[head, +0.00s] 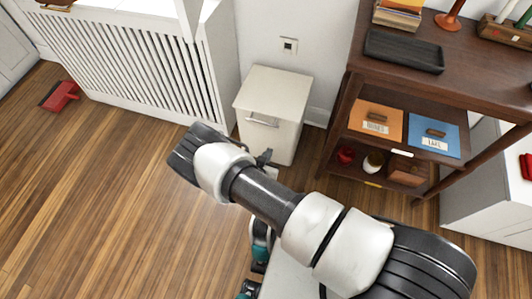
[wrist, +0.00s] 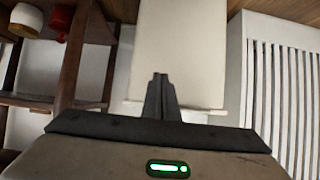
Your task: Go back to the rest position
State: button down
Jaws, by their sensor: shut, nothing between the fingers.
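My gripper (wrist: 161,82) points at the white cabinet in the wrist view, its two fingers together with nothing between them. In the head view my arm reaches from the lower right to the middle, and a dark fingertip of my gripper (head: 264,157) shows just in front of the cabinet. The rest of the gripper is hidden behind the arm. The small white cabinet (head: 275,92) stands against the wall with a bar handle on its front; it also shows in the wrist view (wrist: 180,55). I cannot tell whether the gripper touches it.
A slatted white radiator cover (head: 130,55) stands left of the cabinet. A dark wood shelf (head: 470,75) on the right bears a black tray (head: 403,51), an orange bin (head: 376,122) and a blue bin (head: 433,134). A red dustpan (head: 62,95) lies on the open wooden floor.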

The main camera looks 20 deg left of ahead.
jog(key=shift+s, duration=0.25)
